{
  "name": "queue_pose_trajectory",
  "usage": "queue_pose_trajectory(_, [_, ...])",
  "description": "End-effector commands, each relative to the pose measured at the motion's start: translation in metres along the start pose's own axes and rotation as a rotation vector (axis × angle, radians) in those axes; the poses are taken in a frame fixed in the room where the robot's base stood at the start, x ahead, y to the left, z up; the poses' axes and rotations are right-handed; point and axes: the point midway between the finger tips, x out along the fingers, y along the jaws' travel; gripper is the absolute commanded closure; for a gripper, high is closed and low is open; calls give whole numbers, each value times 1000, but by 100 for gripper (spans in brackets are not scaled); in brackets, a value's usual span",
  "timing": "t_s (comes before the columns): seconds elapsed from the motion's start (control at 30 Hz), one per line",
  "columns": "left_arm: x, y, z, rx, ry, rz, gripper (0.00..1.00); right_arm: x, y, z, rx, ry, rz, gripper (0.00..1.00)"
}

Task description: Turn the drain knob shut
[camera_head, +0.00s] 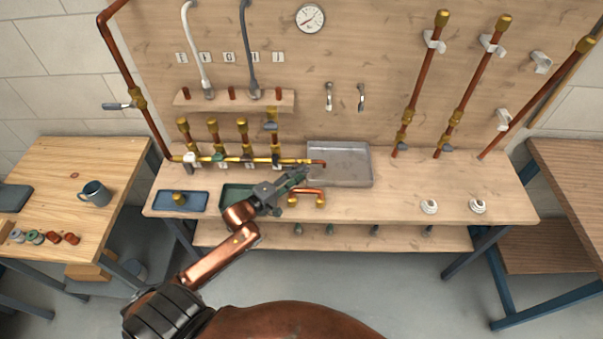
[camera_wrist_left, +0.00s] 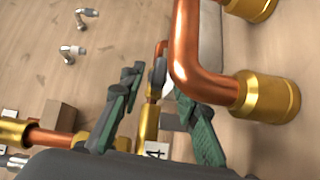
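My left gripper (camera_head: 301,174) reaches over the bench at the right end of the brass manifold pipe (camera_head: 240,160). In the left wrist view its two green fingers (camera_wrist_left: 160,95) are apart, with nothing clearly gripped. Between them, beyond the tips, stands a brass valve fitting (camera_wrist_left: 149,122) with a small grey round part (camera_wrist_left: 158,74) on it and a label reading 4 (camera_wrist_left: 156,151) below. I cannot tell for sure whether this grey part is the drain knob. The gripper partly hides that end of the manifold in the head view. My right gripper is not in view.
A copper elbow with brass ends (camera_wrist_left: 190,50) is close to the right finger. A grey metal tray (camera_head: 341,165) stands behind the gripper. A blue tray (camera_head: 167,202) and white fittings (camera_head: 429,207) sit on the bench. Bench right of the metal tray is mostly clear.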

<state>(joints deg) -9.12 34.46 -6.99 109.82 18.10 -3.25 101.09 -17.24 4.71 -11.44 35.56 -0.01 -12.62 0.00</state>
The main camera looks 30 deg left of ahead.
Motion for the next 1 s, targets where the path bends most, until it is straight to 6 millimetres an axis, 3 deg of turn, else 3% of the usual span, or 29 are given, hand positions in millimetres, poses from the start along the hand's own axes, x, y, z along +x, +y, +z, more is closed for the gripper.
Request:
queue_pose_trajectory(0.2, [16,0,1,-1,-2,0,70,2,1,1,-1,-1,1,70])
queue_pose_trajectory(0.47, [18,0,2,0,-4,-1,71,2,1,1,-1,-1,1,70])
queue_pose_trajectory(0.87, [18,0,2,0,-4,-1,98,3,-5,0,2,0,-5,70])
queue_pose_trajectory(1.0, [17,0,2,0,-4,-1,100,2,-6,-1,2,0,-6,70])
